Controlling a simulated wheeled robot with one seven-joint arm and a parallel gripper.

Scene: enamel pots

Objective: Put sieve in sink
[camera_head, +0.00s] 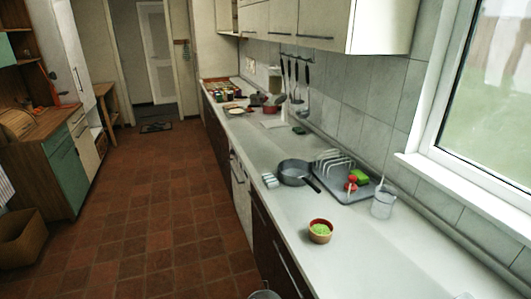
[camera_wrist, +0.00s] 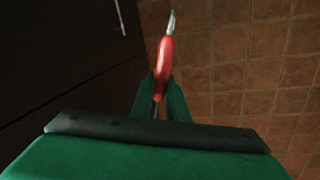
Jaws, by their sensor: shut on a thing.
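In the wrist view my gripper (camera_wrist: 159,98) is shut on a thin tool with a red handle (camera_wrist: 165,58). The handle stands between the green fingers, with a pale metal tip beyond it. I take this tool for the sieve, but its bowl does not show in the wrist view. The floor and a dark cabinet front lie behind it. In the head view a grey rounded rim (camera_head: 263,294) shows at the bottom edge, beside the counter front; I cannot tell what it belongs to. No sink basin is clearly visible.
The pale counter (camera_head: 370,262) carries a bowl of green food (camera_head: 320,231), a grey pan (camera_head: 294,172), a rack on a grey tray (camera_head: 340,182) and a clear jug (camera_head: 383,203). Utensils (camera_head: 296,80) hang on the wall. The tiled floor (camera_head: 150,215) left of the counter is open.

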